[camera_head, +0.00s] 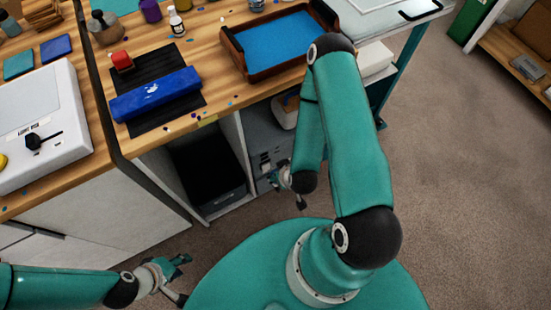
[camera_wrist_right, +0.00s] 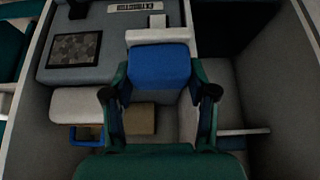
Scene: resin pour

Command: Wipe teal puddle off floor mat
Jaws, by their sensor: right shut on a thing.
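My right gripper (camera_wrist_right: 160,82) is shut on a blue block-shaped thing (camera_wrist_right: 160,70); its fingers press it from both sides in the right wrist view. In the head view the right gripper (camera_head: 284,182) is at the open front of the shelving under the workbench, partly hidden by my own arm. My left gripper (camera_head: 180,279) is at the lower left, low beside my base, with its fingers apart and nothing visible between them. Neither the teal puddle nor the floor mat can be made out in these views.
Shelf walls (camera_head: 233,150) stand close to the right gripper. Bare carpet (camera_head: 460,190) lies at the right.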

